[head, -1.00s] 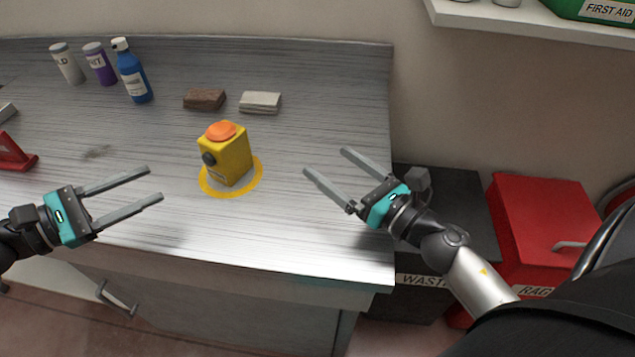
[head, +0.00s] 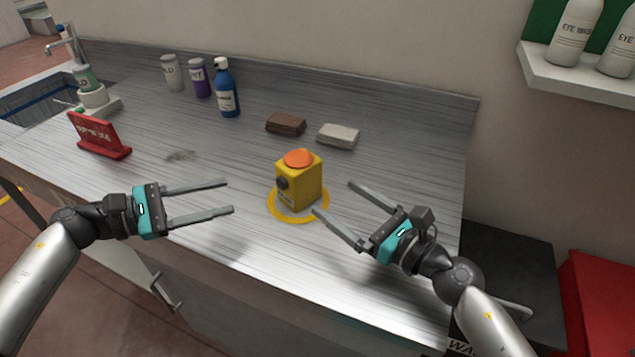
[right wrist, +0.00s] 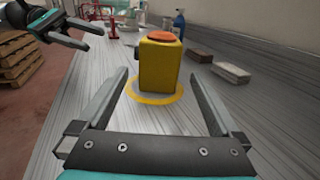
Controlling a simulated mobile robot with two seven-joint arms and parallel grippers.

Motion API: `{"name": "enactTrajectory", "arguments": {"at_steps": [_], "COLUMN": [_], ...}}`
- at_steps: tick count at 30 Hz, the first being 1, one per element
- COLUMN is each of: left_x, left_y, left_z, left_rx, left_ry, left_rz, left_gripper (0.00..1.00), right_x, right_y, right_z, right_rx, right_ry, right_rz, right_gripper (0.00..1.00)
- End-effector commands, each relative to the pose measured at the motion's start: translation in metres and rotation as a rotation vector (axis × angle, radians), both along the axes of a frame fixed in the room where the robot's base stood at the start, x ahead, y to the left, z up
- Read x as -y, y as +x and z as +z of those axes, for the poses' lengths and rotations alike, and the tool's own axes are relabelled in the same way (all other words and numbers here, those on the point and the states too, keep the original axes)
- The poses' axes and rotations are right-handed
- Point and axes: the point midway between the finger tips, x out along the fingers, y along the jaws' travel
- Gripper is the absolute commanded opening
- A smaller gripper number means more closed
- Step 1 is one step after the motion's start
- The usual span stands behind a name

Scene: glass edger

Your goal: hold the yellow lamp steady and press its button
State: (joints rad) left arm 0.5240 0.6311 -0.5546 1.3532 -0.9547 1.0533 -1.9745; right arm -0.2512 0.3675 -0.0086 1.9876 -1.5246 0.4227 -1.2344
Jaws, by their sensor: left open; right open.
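The yellow lamp (head: 299,184) stands upright on the metal bench, inside a yellow ring (head: 276,211) marked on the top. Its orange button (head: 299,158) is on top, and a dark round knob is on its side. My left gripper (head: 230,197) is open and empty, to the left of the lamp and apart from it. My right gripper (head: 333,199) is open and empty, close to the lamp's right side. In the right wrist view the lamp (right wrist: 159,65) stands ahead, beyond and between the open fingers (right wrist: 167,92). My left gripper (right wrist: 92,25) shows there at the upper left.
A brown block (head: 286,123) and a pale block (head: 338,136) lie behind the lamp. A blue bottle (head: 227,92) and two jars stand at the back. A red sign (head: 98,136) stands at left, near the sink (head: 40,98). The bench around the lamp is clear.

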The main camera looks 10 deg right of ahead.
Motion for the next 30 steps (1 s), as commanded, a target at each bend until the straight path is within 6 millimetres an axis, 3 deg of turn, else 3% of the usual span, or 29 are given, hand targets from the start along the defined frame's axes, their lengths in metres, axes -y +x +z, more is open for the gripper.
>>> {"name": "enactTrajectory", "arguments": {"at_steps": [13,26,30], "left_x": [0.0,0.0,0.0], "left_y": [0.0,0.0,0.0], "left_z": [0.0,0.0,0.0], "left_rx": [0.0,0.0,0.0], "left_ry": [0.0,0.0,0.0], "left_rz": [0.0,0.0,0.0], "left_gripper": [0.5,0.5,0.5], "right_x": [-0.032,-0.038,-0.038], "right_y": [0.053,0.061,0.061], "right_z": [0.0,0.0,0.0], "right_rx": [0.0,-0.001,-0.001], "right_ry": [0.004,0.002,0.002], "right_rz": [-0.002,-0.001,-0.001], "right_gripper": [1.0,1.0,0.88]}}
